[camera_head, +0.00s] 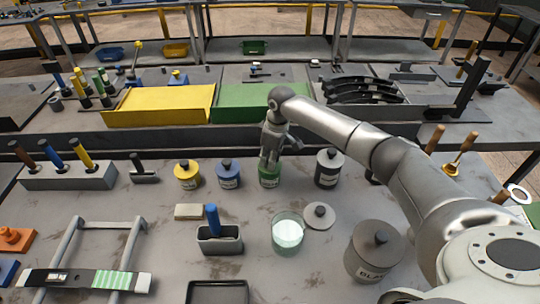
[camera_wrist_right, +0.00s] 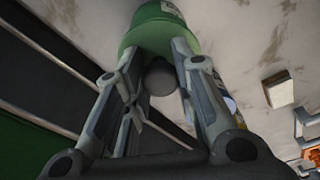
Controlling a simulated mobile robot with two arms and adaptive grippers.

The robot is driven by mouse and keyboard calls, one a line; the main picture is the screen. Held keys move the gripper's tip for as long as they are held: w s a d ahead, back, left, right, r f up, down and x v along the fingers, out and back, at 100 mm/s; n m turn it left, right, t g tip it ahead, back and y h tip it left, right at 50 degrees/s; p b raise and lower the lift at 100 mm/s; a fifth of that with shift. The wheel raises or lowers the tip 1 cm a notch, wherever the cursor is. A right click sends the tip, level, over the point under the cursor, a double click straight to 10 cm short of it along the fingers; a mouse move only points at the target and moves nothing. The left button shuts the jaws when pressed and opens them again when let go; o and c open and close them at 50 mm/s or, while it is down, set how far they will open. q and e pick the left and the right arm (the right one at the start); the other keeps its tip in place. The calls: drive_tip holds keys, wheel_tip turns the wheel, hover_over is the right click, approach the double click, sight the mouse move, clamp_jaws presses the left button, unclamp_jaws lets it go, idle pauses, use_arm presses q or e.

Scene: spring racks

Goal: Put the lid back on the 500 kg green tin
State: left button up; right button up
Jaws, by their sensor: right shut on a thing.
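The green tin (camera_head: 269,178) stands in the row of small tins near the table's middle, its label facing me. My right gripper (camera_head: 271,157) is right over its top and hides the lid in the head view. In the right wrist view the green tin (camera_wrist_right: 166,30) shows beyond the fingertips, with a dark round knob (camera_wrist_right: 161,78) of the lid between the fingers. My right gripper (camera_wrist_right: 158,60) is shut on the lid's knob. I cannot tell whether the lid sits fully on the rim. My left gripper is out of view.
A yellow tin (camera_head: 187,175) and blue tin (camera_head: 228,174) stand left of the green tin, a black tin (camera_head: 327,170) to the right. In front are a glass jar (camera_head: 287,235), a loose grey lid (camera_head: 319,216) and a large grey tin (camera_head: 372,258). Bare table lies around the green tin's front.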

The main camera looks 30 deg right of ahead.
drive_tip(key=shift+p, duration=0.65)
idle(1.1)
drive_tip(key=shift+f+p, duration=0.15)
drive_tip(key=shift+p, duration=0.45)
idle(1.2)
drive_tip(key=o, duration=1.1)
drive_tip(key=o, duration=0.5)
